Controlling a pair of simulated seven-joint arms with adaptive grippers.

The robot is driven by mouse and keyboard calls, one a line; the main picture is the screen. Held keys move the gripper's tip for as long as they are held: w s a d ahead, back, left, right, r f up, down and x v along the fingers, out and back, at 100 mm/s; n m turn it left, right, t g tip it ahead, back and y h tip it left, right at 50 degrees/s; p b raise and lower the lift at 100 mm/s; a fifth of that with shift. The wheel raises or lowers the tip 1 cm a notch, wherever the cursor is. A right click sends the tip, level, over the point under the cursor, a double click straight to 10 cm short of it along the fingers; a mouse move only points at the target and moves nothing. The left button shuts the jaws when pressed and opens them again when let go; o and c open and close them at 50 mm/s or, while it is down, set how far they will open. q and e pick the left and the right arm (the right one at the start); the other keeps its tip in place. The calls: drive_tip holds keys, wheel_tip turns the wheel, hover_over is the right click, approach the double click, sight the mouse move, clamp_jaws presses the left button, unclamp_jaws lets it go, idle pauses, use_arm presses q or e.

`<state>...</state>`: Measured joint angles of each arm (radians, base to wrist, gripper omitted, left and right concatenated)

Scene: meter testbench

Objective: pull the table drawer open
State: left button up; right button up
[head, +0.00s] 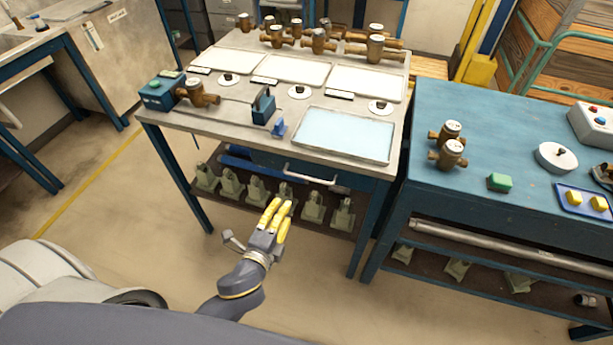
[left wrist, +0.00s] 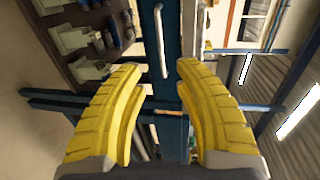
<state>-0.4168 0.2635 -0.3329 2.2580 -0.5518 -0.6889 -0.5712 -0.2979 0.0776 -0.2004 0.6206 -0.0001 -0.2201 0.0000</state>
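The table drawer (head: 345,180) has a dark blue front under the metal-topped workbench (head: 231,107), and it looks flush with the bench frame. Its pale bar handle (head: 309,176) runs along the front; in the left wrist view the handle (left wrist: 160,42) stands upright in the picture, beyond the gap between the fingers. My left gripper (head: 278,211) has yellow fingers spread apart with nothing between them. It is in front of the bench, apart from the handle, which appears up and right of it in the head view. My right gripper is not in view.
Several grey-green stands (head: 313,207) sit on the shelf below the drawer. Trays (head: 345,159) and brass meters (head: 376,48) are on the bench top. A blue table (head: 490,108) stands close on the right. The floor in front of the bench is clear.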

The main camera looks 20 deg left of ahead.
sight(301, 176)
use_arm(q)
drive_tip(key=x, duration=1.6)
drive_tip(key=shift+w, duration=0.3)
clamp_jaws()
